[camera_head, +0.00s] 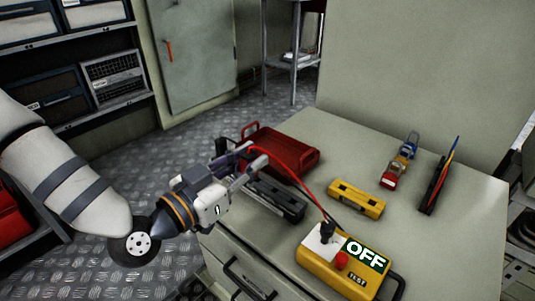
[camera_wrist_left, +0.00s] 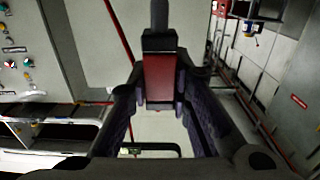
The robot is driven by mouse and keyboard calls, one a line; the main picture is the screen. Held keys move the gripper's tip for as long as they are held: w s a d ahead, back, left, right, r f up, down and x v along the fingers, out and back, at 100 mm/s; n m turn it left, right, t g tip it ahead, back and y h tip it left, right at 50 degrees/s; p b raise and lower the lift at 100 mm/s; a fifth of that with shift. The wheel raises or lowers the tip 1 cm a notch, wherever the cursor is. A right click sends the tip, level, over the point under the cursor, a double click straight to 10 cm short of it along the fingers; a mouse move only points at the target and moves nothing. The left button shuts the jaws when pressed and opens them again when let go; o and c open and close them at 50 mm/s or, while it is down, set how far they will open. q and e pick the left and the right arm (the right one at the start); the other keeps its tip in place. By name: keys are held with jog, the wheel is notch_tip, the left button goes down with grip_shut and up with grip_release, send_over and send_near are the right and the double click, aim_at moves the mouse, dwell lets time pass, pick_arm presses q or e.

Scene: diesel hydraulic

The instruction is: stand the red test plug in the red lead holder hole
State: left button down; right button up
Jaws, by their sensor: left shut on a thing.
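My left gripper (camera_head: 254,166) is shut on the red test plug. In the left wrist view, the plug's red body (camera_wrist_left: 159,78) sits between the two dark finger pads, with a black end at the top. In the head view the plug is mostly hidden by the fingers. A red lead (camera_head: 284,165) runs from the fingertips to the yellow test box (camera_head: 316,262). A long black block (camera_head: 279,200) lies on the cabinet top just below and right of the gripper; I cannot tell whether it is the lead holder, and no red-marked hole shows clearly. My right gripper is not in view.
A red toolbox (camera_head: 292,148) stands behind the gripper. Right of it are a yellow level-like bar (camera_head: 356,199), red and blue padlocks (camera_head: 393,175) and a dark rack with thin coloured pieces (camera_head: 436,185). The test box display reads OFF. The cabinet top (camera_head: 470,215) is clear at right.

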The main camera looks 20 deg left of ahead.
aim_at(246, 159)
pick_arm(q)
jog(key=s, duration=0.1)
jog(key=s+r, duration=0.1)
jog(key=s, duration=0.1)
jog(key=s+a, duration=0.1)
jog(key=s, duration=0.1)
jog(key=shift+r+p, duration=0.35)
jog(key=shift+p, duration=0.05)
notch_tip(246, 159, down, 3)
jog(key=shift+r+b, duration=0.1)
jog(key=shift+b, duration=0.75)
jog(key=shift+w, duration=0.1)
jog(key=w+d+b, duration=0.1)
jog(key=w+d, duration=0.3)
jog(key=w, duration=0.1)
jog(key=shift+w+d, duration=0.15)
jog(key=shift+d, duration=0.05)
jog(key=w+d, duration=0.4)
jog(key=w, duration=0.1)
jog(key=shift+w+d+f+b, duration=0.2)
jog(key=shift+b, duration=0.15)
